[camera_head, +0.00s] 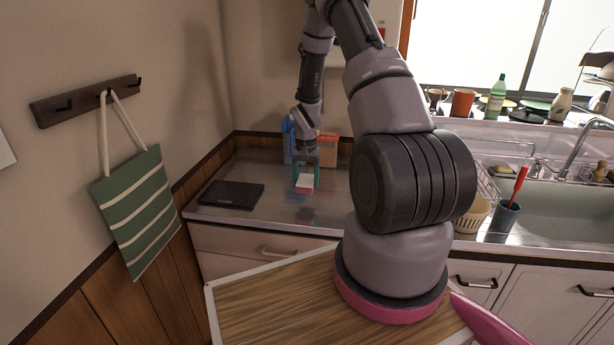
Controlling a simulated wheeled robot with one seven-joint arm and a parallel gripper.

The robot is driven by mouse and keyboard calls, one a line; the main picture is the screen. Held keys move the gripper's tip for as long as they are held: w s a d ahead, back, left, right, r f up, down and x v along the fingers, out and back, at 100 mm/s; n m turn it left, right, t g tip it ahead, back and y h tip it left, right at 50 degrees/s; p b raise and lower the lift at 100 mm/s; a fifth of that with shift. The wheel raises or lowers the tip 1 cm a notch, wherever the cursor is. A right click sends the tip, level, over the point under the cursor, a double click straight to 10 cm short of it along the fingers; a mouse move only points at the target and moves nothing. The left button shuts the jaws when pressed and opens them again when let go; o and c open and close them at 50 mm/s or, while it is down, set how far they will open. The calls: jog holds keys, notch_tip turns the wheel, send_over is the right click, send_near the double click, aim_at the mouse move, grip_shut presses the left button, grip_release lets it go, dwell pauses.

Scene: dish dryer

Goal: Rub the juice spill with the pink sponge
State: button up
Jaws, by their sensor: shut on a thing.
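My gripper (306,178) hangs over the metal counter at the back, with its green-edged fingers pointing down. It is shut on a small pale block with a pink-red edge, which I take to be the pink sponge (305,183). The sponge is close above or on the counter; I cannot tell whether it touches. A faint reddish patch shows on the counter just below it, but I cannot tell spill from reflection.
A black flat slab (233,194) lies left of my gripper. A blue item (288,141) and an orange box (329,152) stand behind it. A cup with a red-handled utensil (505,215) and the sink (560,214) are to the right. Counter in front is clear.

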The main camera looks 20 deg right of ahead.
jog(key=shift+r, duration=1.25)
